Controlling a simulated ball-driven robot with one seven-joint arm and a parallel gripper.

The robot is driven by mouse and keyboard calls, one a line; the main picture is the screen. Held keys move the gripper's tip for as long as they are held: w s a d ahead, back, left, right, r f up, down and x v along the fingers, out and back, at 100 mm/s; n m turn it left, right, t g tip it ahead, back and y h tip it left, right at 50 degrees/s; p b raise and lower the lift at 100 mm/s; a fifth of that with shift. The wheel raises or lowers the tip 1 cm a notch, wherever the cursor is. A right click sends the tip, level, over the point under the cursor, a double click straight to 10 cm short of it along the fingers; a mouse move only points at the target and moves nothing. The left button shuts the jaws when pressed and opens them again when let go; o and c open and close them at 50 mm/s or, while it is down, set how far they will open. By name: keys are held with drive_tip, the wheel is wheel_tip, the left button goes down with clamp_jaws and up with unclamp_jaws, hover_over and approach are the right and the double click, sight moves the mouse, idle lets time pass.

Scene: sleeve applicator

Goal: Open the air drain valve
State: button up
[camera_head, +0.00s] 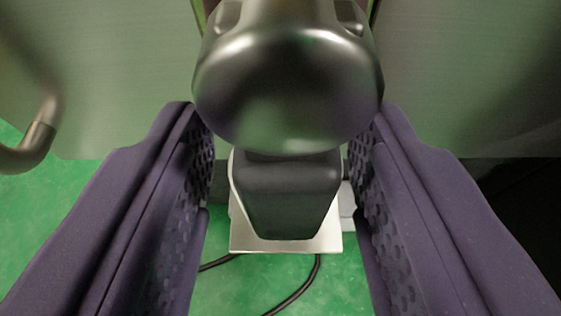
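A large, smooth, dark metallic rounded knob (288,90) fills the top centre of the head camera view. A black tapered block (287,190) sits just below it. I take the knob to be part of the air drain valve, but no label shows. My gripper (285,122) has two purple fingers with bumpy inner pads, spread wide apart, one on each side of the knob's lower part and the block. Gaps show between the pads and the block. I cannot tell whether the fingertips touch the knob. The knob's upper end is cut off by the frame.
Brushed metal panels (455,70) stand left and right of the knob. A curved metal handle (38,135) projects at the left. Below the block are a pale metal plate (285,245) and a black cable (298,290) over green floor (50,230). The right side is dark.

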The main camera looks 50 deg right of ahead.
sight(282, 215)
drive_tip(key=p+v, duration=0.3)
drive_tip(key=v, duration=0.3)
drive_tip(key=shift+s+a+r, duration=0.15)
drive_tip(key=shift+s+r, duration=0.05)
drive_tip(key=shift+r, duration=0.05)
drive_tip(key=shift+s+a+r, duration=0.1)
drive_tip(key=shift+s+a, duration=0.3)
drive_tip(key=shift+a, duration=0.05)
drive_tip(key=shift+a, duration=0.1)
